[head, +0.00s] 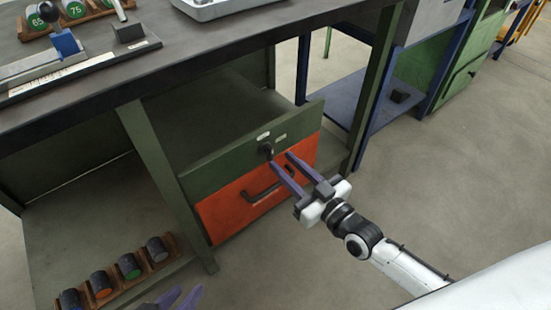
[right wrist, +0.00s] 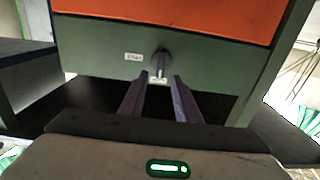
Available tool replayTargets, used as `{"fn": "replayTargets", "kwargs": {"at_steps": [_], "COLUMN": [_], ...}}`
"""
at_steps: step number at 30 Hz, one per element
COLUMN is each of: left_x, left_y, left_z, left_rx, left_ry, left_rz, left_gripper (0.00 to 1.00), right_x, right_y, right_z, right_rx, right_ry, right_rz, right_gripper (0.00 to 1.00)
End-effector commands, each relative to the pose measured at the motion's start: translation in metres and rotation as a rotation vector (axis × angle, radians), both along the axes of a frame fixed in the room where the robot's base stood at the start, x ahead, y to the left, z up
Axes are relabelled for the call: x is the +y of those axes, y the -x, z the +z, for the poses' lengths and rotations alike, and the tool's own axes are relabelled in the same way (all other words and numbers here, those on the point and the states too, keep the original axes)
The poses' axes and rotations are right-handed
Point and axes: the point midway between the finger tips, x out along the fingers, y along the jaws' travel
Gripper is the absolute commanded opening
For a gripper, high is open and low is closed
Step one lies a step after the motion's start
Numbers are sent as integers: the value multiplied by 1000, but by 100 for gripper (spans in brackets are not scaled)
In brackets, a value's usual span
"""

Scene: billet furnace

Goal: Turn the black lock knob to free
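The black lock knob (head: 265,150) sits on the green upper panel (head: 225,160) of the drawer unit, beside two small pale labels. In the right wrist view the knob (right wrist: 161,62) shows a narrow grip bar pointing down the picture. My right gripper (head: 279,159) is open, its purple fingertips apart and close to the knob. My left gripper (head: 181,296) shows only purple fingertips at the bottom edge, apart and empty.
The dark bench top (head: 170,55) overhangs the unit. A wooden rack (head: 128,285) of several cylinders stands at lower left. The floor on the right is clear.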

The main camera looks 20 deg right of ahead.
Motion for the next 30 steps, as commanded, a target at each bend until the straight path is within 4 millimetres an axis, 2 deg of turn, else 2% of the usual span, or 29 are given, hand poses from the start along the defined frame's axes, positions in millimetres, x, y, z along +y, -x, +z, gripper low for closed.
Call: {"fn": "replayTargets", "kwargs": {"at_steps": [3,7,12,19,20,24,25,30], "left_x": [-3,-6,-7,-7,-7,-7,-7,-7], "left_y": [-1,-1,0,0,0,0,0,0], "left_z": [-6,-8,-8,-8,-8,-8,-8,-8], "left_rx": [13,25,34,35,35,35,35,35], "left_ry": [-3,-7,-9,-9,-9,-9,-9,-9], "left_rz": [-19,-35,-45,-45,-45,-45,-45,-45], "left_gripper": [31,31,31,31,31,31,31,31], "right_x": [8,13,16,16,16,16,16,16], "right_y": [-20,-35,-42,-43,-43,-42,-42,-42], "right_z": [-2,-2,-1,-1,-1,-1,-1,-1], "right_rx": [-2,0,1,2,2,2,2,3], "right_ry": [-1,-1,-1,0,1,1,1,-1], "right_rz": [0,0,0,1,1,0,0,0], "right_gripper": [30,30,30,30,26,3,0,0]}}
